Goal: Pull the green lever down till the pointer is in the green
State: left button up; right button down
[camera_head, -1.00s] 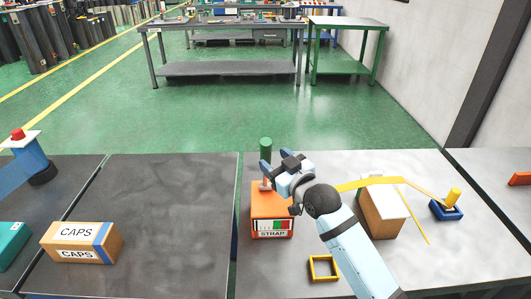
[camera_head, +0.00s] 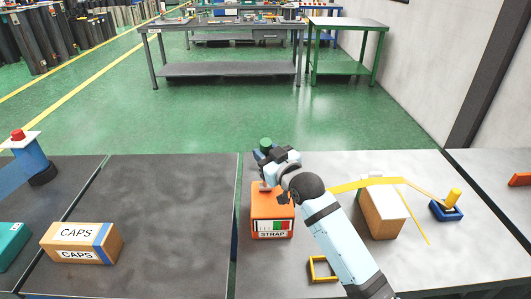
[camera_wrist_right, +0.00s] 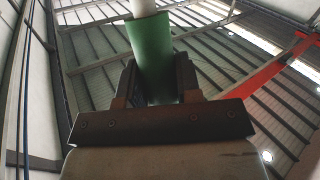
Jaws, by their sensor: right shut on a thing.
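The orange strap box (camera_head: 272,205) stands on the right-hand table, with a "STRAP" label on its front. Its gauge (camera_head: 273,225) has white, red and green areas; the pointer is too small to place with certainty. The green lever (camera_head: 265,143) rises above the box, its top showing past my right gripper (camera_head: 264,155). My right gripper is shut on the green lever; in the right wrist view the green grip (camera_wrist_right: 153,60) sits between the two dark fingers, with a pale rod at its end. My left gripper is not in view.
A yellow strap (camera_head: 375,182) runs over a cardboard box (camera_head: 382,212) to a blue base with a yellow post (camera_head: 447,208). A CAPS box (camera_head: 82,243) is on the left table.

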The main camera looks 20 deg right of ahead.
jog(key=shift+s+f, duration=0.15)
jog(key=shift+f, duration=0.05)
jog(key=s+b, duration=0.1)
jog(key=s+f+n+t+b, duration=0.1)
jog(key=s+a+t+y, duration=0.1)
jog(key=shift+s+f+n+b, duration=0.25)
jog(key=shift+s+n+b, duration=0.05)
jog(key=shift+n+b, duration=0.1)
jog(key=c, duration=0.8)
grip_release()
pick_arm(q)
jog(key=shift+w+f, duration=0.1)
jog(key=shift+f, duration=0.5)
pick_arm(e)
jog(key=shift+s, duration=0.1)
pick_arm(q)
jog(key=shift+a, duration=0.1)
pick_arm(e)
jog(key=v, duration=1.3)
jog(key=shift+s, duration=0.3)
